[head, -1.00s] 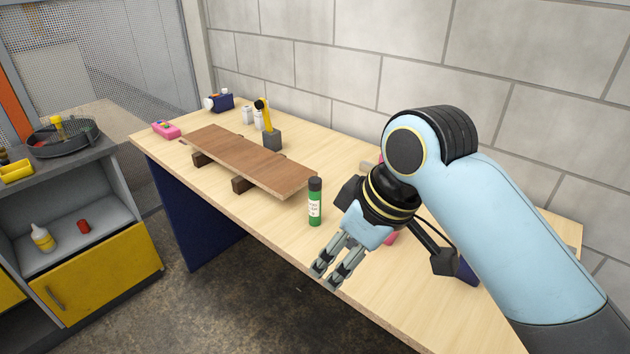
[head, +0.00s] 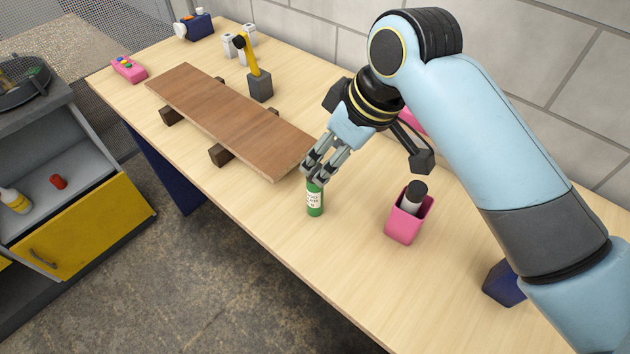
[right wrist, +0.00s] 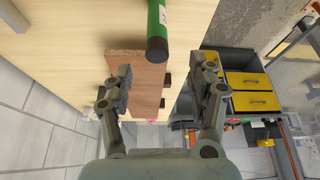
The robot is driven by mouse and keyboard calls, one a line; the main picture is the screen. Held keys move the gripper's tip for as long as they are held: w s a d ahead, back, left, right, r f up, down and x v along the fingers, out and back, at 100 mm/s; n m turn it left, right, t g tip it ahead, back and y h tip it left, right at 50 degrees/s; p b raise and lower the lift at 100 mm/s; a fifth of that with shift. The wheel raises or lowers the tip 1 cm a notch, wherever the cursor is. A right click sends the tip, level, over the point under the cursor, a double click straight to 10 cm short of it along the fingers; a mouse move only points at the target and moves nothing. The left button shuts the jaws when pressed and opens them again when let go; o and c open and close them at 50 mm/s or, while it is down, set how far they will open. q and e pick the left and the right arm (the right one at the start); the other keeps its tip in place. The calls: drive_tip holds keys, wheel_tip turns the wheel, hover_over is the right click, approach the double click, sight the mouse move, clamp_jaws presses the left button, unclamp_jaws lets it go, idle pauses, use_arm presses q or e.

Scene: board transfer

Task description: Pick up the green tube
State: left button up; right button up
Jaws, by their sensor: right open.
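The green tube (head: 315,202) stands upright on the light wooden table, near its front edge and just right of the brown board's near end. It has a white label. My right gripper (head: 316,170) is open and at the tube's upper end; its fingers hide the top there. In the right wrist view the tube (right wrist: 158,18) comes in from the top edge, its black cap (right wrist: 157,50) lying just ahead of the gap between my open fingers (right wrist: 160,72). I see no grip on it. My left gripper is not in view.
The brown board (head: 230,120) lies on dark wooden blocks, close left of my right gripper. A pink cup (head: 402,228) holding a black-capped bottle (head: 413,196) stands to the right. A yellow-handled tool in a grey block (head: 260,87) stands behind the board. Bare table lies between tube and cup.

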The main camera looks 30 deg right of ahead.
sight(317, 169)
drive_tip(key=shift+w+a+f, duration=0.15)
drive_tip(key=shift+w+f, duration=0.05)
drive_tip(key=shift+f, duration=0.3)
drive_tip(key=shift+w+f, duration=0.2)
drive_tip(key=shift+f, duration=0.1)
drive_tip(key=p+x, duration=0.1)
drive_tip(key=x, duration=0.3)
drive_tip(key=shift+w+f, duration=0.15)
drive_tip(key=shift+w, duration=0.1)
drive_tip(key=shift+w+f, duration=0.15)
drive_tip(key=shift+f, duration=0.25)
drive_tip(key=shift+c, duration=0.3)
drive_tip(key=c, duration=0.5)
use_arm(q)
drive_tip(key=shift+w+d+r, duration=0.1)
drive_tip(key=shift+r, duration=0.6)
use_arm(e)
clamp_jaws()
